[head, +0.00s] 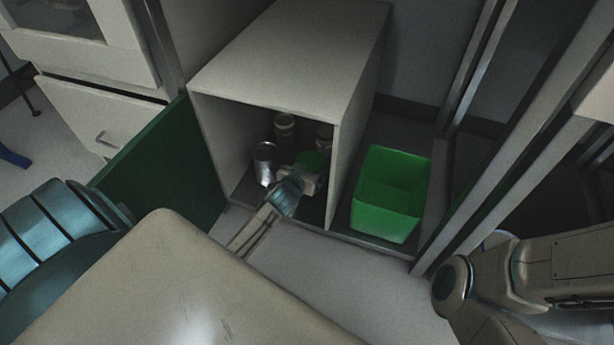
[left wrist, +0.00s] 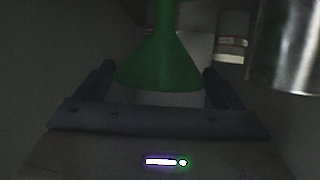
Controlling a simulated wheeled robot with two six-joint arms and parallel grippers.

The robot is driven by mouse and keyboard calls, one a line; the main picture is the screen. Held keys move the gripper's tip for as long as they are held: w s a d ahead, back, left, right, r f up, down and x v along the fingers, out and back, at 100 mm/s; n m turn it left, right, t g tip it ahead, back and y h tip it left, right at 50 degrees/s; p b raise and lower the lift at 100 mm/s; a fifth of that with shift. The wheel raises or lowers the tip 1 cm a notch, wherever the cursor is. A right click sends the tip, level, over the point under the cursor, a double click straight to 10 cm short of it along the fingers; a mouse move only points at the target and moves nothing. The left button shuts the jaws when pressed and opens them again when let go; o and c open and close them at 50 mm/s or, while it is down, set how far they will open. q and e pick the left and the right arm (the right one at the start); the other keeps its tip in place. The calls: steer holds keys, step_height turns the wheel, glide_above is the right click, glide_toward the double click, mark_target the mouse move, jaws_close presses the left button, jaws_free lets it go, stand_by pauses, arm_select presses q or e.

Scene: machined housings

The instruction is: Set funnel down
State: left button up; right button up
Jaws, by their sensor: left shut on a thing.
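A green funnel (head: 314,159) is inside the open grey cabinet (head: 290,75), near the front of its floor. My left gripper (head: 308,176) reaches in from the front and is shut on it. In the left wrist view the funnel (left wrist: 160,66) stands between the two fingers of the gripper (left wrist: 158,82), wide end down and narrow end up. A pale patch shows just below its rim. I cannot tell whether the funnel touches the cabinet floor. My right gripper is out of view; only part of that arm shows.
A shiny metal can (head: 264,163) stands left of the funnel, and a lidded jar (head: 284,127) stands behind. Another container (head: 325,135) is close behind the funnel. A green door (head: 165,165) hangs open at left. An empty green bin (head: 390,195) stands right of the cabinet.

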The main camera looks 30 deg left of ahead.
arm_select(q)
step_height(320, 180, down, 4)
steer(key=b, duration=0.2)
steer(key=shift+r+b, duration=0.15)
steer(key=shift+b, duration=0.25)
steer(key=shift+r, duration=0.15)
steer(key=o, duration=0.7)
